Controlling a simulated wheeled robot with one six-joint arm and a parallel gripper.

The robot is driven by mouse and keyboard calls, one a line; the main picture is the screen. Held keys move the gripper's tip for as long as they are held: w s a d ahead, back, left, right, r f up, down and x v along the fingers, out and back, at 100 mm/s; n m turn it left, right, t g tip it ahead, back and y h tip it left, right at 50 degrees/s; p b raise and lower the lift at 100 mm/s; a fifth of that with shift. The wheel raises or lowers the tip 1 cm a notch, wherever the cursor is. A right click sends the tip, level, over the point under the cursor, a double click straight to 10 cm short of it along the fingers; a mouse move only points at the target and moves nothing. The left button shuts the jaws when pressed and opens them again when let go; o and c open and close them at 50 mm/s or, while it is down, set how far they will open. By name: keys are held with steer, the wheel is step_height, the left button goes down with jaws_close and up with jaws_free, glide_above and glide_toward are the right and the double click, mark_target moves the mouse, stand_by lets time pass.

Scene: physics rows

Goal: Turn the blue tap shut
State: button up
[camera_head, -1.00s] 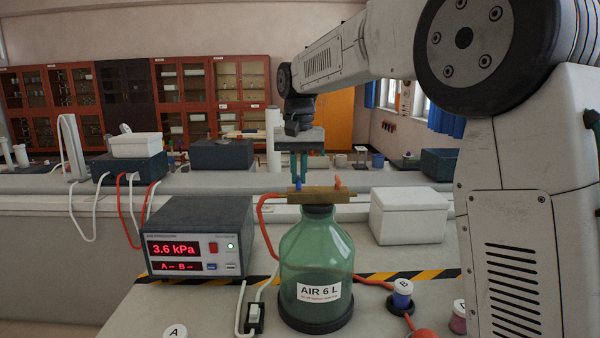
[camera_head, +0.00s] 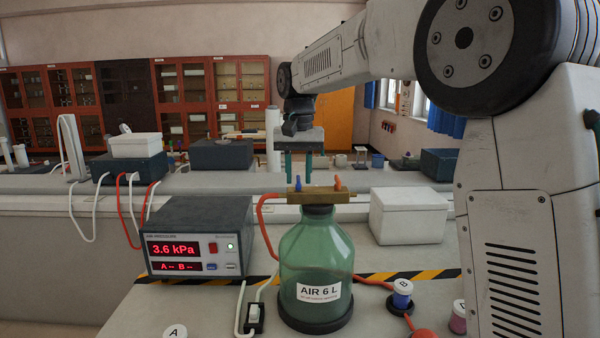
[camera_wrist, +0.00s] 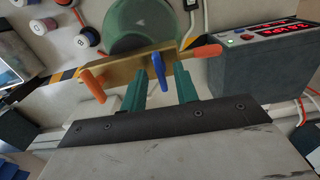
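The blue tap (camera_head: 298,183) is a small lever on the brass manifold (camera_head: 318,196) at the neck of the green bottle (camera_head: 316,260). In the wrist view the blue tap (camera_wrist: 158,68) appears between my two green fingers. An orange tap (camera_head: 338,184) stands on the same manifold to the right; it shows at left in the wrist view (camera_wrist: 92,86). My gripper (camera_head: 298,172) points down just above the blue tap, open, with a gap between its fingers. I see no clear contact with the lever in either view (camera_wrist: 160,80).
A pressure box (camera_head: 200,240) reading 3.6 kPa stands left of the bottle. A white lidded box (camera_head: 408,215) stands to the right.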

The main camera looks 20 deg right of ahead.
mark_target(298, 178)
steer(key=shift+r, duration=0.1)
step_height(298, 178, up, 8)
steer(key=shift+f, duration=0.2)
stand_by(0.5)
steer(key=f, duration=0.2)
steer(key=f+n, duration=0.1)
steer(key=shift+s+f, duration=0.35)
steer(key=s+d+f+n, duration=0.1)
steer(key=s+f, duration=0.3)
steer(key=s, duration=0.8)
steer(key=s+d+f+n, duration=0.1)
steer(key=s+f, duration=0.4)
steer(key=s, duration=0.7)
steer(key=s+d+f+t, duration=0.1)
steer(key=s+f, duration=0.4)
steer(key=s, duration=0.8)
steer(key=shift+n, duration=0.4)
steer(key=shift+s+f, duration=0.1)
